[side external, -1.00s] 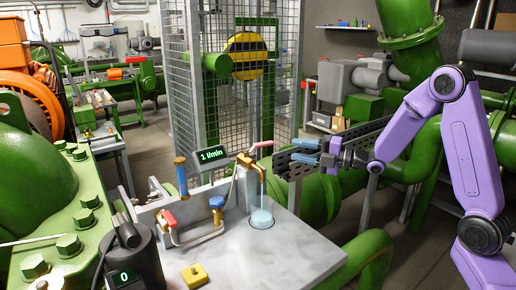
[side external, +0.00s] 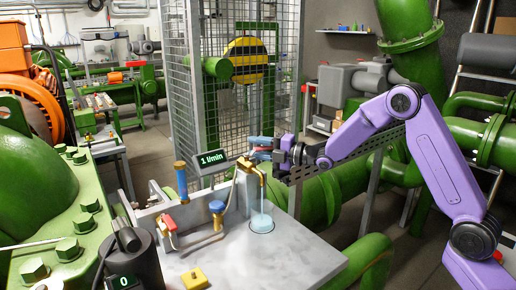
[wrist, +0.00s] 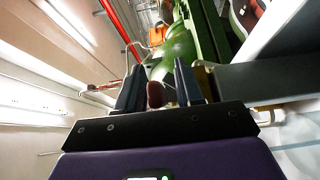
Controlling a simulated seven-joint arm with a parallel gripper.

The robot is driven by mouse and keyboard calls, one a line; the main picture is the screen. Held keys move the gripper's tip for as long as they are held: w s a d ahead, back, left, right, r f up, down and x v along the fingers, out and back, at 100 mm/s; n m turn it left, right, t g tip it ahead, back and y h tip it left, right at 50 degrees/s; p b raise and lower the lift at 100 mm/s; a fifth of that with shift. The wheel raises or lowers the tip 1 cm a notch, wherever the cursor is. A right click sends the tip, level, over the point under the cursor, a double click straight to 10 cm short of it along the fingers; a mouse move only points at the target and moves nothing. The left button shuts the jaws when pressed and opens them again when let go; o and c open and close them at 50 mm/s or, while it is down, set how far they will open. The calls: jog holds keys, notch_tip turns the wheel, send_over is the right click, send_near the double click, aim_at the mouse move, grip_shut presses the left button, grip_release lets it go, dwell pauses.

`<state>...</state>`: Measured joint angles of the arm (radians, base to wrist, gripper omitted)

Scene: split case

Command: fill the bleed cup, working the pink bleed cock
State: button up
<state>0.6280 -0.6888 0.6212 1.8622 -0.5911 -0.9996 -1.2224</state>
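The brass bleed tap (side external: 252,166) stands at the back of the grey bench, its spout pointing down. A pale blue stream runs from it into the bleed cup (side external: 262,222), a small clear vessel. My gripper (side external: 260,149) has reached the tap's top from the right; its blue fingers mostly hide the pink bleed cock there. In the wrist view, a dark reddish handle end (wrist: 155,94), apparently the cock's, lies between my two fingers (wrist: 160,72), with gaps visible on both sides. The fingers look open around it. The cup's exact level is too small to read.
A display (side external: 212,159) beside the tap reads 1 l/min. A red-handled valve (side external: 169,224), a blue-capped valve (side external: 217,207) and a blue-topped column (side external: 181,178) stand left. A yellow block (side external: 194,279) lies in front. A mesh cage (side external: 240,90) stands behind. The bench's right side is clear.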

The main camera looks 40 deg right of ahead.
grip_shut()
jog(key=shift+w+n+y, duration=0.1)
jog(key=shift+n+y, duration=0.2)
jog(key=shift+y, duration=0.1)
jog(key=shift+w+a+n+g+y, duration=0.1)
jog(key=shift+w+n+g+y, duration=0.1)
jog(key=shift+n+g+y, duration=0.5)
jog(key=shift+w+a+n+g+y, duration=0.1)
jog(key=shift+w+n+g+y, duration=0.1)
jog(key=shift+n+g+y, duration=0.45)
grip_release()
